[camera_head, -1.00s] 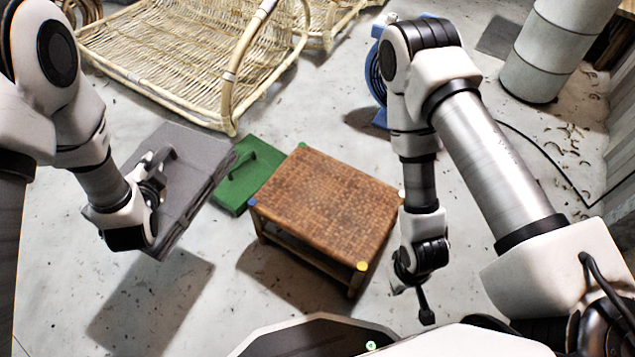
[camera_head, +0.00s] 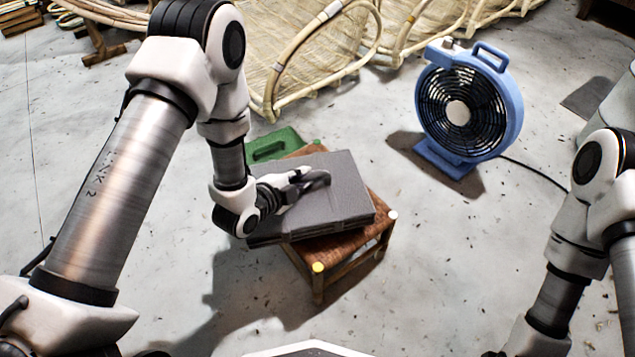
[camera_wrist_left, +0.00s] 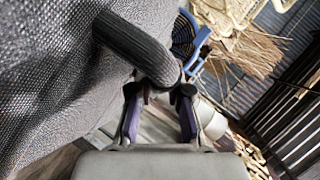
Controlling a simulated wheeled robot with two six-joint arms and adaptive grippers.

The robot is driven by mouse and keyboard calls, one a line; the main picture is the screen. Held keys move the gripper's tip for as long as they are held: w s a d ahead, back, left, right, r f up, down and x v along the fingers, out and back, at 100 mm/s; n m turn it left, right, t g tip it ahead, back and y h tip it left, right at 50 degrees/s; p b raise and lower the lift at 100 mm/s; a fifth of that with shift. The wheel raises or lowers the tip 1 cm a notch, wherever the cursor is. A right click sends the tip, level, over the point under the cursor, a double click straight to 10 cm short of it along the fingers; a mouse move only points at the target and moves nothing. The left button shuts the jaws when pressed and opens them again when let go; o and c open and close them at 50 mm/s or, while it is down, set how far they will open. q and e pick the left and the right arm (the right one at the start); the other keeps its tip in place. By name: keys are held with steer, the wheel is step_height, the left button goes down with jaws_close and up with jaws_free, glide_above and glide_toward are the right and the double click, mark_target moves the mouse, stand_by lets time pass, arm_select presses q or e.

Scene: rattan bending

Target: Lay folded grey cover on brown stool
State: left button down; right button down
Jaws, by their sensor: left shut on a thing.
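The folded grey cover (camera_head: 347,203) is over the brown woven stool (camera_head: 345,243) in the head view and hides most of its seat. The stool's front and right edges show, with a yellow and a white corner cap. I cannot tell whether the cover touches the seat. My left gripper (camera_head: 303,181) is shut on the cover's dark loop handle, on its upper face. In the left wrist view the handle (camera_wrist_left: 140,48) runs between the purple-padded fingers (camera_wrist_left: 160,92), and the cover (camera_wrist_left: 55,70) fills the left side. My right gripper is out of view.
A green case (camera_head: 272,147) lies on the floor just behind the stool. Rattan frames (camera_head: 300,55) stand at the back. A blue fan (camera_head: 468,105) stands to the right with a cable trailing. The floor right of the stool is clear.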

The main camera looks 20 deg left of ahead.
mark_target(318, 164)
arm_select(q)
steer(key=w, duration=0.2)
steer(key=w+d+b, duration=0.1)
steer(key=w, duration=0.1)
steer(key=w+d, duration=0.1)
steer(key=shift+w+f+b, duration=0.35)
steer(key=shift+w+b, duration=0.05)
step_height(318, 164, down, 4)
steer(key=b, duration=0.2)
steer(key=shift+r+b, duration=0.2)
steer(key=shift+b, duration=0.1)
steer(key=shift+r, duration=0.15)
steer(key=c, duration=1.1)
jaws_free()
steer(key=shift+s, duration=0.1)
